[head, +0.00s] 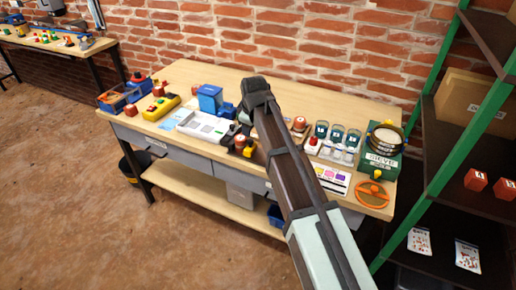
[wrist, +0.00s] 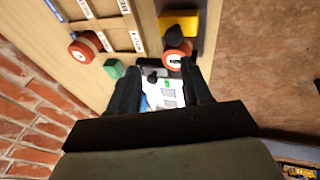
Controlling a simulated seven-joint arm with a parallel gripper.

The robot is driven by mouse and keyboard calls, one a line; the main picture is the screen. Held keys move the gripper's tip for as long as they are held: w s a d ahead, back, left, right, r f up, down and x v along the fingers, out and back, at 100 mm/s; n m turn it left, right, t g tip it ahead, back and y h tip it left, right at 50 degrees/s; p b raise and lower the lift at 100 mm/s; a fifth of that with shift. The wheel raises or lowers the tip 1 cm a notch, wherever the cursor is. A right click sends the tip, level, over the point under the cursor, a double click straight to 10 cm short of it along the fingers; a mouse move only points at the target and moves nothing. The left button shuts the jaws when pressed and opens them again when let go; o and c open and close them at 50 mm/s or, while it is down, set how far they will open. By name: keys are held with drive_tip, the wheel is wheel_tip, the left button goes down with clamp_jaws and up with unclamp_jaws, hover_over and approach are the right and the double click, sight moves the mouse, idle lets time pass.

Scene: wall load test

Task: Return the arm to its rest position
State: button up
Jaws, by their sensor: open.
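My arm reaches from the lower right over the workbench (head: 215,82), its dark end (head: 257,95) above the middle of the bench. My gripper's fingertips are hidden in the head view. In the wrist view my gripper (wrist: 160,75) has two dark fingers spread apart, with nothing held between them. A white panel with grey patches (wrist: 168,94) shows beyond the gap. A red round piece (wrist: 175,57) is just beyond the right finger, and a green block (wrist: 115,69) is beyond the left one.
A brick wall (head: 290,35) stands behind the bench. A blue box (head: 210,98), yellow device (head: 161,108) and green sieve stand (head: 378,164) crowd its top. A green-framed shelf (head: 436,120) stands close on the right. Open floor (head: 60,190) lies left.

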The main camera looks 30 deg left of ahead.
drive_tip(key=s+d+f+m+g, duration=0.2)
drive_tip(key=s+d+f+g, duration=0.15)
drive_tip(key=s+f, duration=0.55)
drive_tip(key=s+d+f+m+g, duration=0.1)
drive_tip(key=s+d+f+g, duration=0.1)
drive_tip(key=s+d+f, duration=0.5)
drive_tip(key=s+d+f+m+g+h, duration=0.1)
drive_tip(key=s+d+f+m, duration=0.25)
drive_tip(key=d+f, duration=0.85)
drive_tip(key=s+d+f+m+g+h, duration=0.15)
drive_tip(key=d+f+m, duration=0.35)
drive_tip(key=d+f, duration=0.7)
drive_tip(key=s+d+f+m+g, duration=0.1)
drive_tip(key=s+d+f+m, duration=0.2)
drive_tip(key=s+d+f, duration=0.3)
drive_tip(key=s+d+f+m+g, duration=0.1)
drive_tip(key=s+d+f+m, duration=0.3)
drive_tip(key=s+d, duration=0.9)
drive_tip(key=shift+s+d+f, duration=0.2)
drive_tip(key=shift+s+f, duration=0.15)
drive_tip(key=shift+f, duration=0.5)
